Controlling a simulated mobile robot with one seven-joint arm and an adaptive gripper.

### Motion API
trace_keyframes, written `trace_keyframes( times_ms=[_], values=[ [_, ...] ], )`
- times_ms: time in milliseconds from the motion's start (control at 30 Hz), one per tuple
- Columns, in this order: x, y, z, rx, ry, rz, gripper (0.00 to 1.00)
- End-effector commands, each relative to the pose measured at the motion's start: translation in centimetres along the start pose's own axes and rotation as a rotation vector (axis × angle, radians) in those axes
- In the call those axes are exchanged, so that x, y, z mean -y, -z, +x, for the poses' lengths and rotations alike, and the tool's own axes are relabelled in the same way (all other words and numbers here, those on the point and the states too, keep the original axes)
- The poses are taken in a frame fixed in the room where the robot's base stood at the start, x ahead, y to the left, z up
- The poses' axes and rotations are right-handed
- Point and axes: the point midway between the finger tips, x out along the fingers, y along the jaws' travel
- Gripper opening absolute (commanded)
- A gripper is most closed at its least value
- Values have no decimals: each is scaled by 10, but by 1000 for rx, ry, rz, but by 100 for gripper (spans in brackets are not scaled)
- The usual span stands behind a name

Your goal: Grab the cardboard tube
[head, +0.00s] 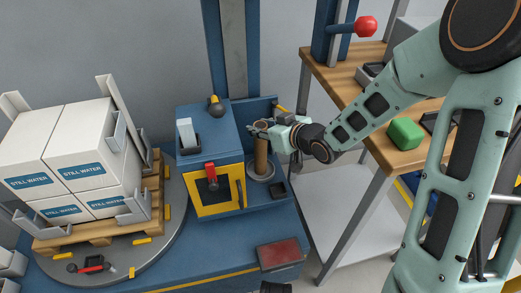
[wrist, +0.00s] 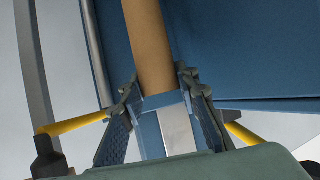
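The cardboard tube (head: 261,155) is brown and stands upright in a round grey holder (head: 260,174) on the blue machine. My gripper (head: 262,128) is at the tube's upper end, reaching in from the right. In the wrist view the tube (wrist: 148,45) runs from the top edge down between my two fingers (wrist: 159,84). The fingertips lie close against both sides of it, with no clear gap. My gripper looks shut on the tube near its end. The contact faces are hidden.
A blue housing with a yellow-framed panel (head: 215,203) and a red handle (head: 210,173) stands left of the tube. A blue mast (head: 232,50) rises behind. A pallet (head: 155,205) of white boxes is at left. A wooden bench (head: 318,57) stands at right.

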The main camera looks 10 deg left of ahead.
Motion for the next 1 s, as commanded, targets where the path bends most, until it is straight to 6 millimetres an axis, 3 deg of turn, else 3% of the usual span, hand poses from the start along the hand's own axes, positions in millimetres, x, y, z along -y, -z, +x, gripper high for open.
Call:
trace_keyframes(
  times_ms=[167,667,900,1000],
  values=[
    [0,0,0,0,0,0,1],
    [0,11,-6,-1,0,0,0],
    [0,33,-18,-1,-1,0,0],
    [0,38,-34,1,-1,0,0]
  ],
)
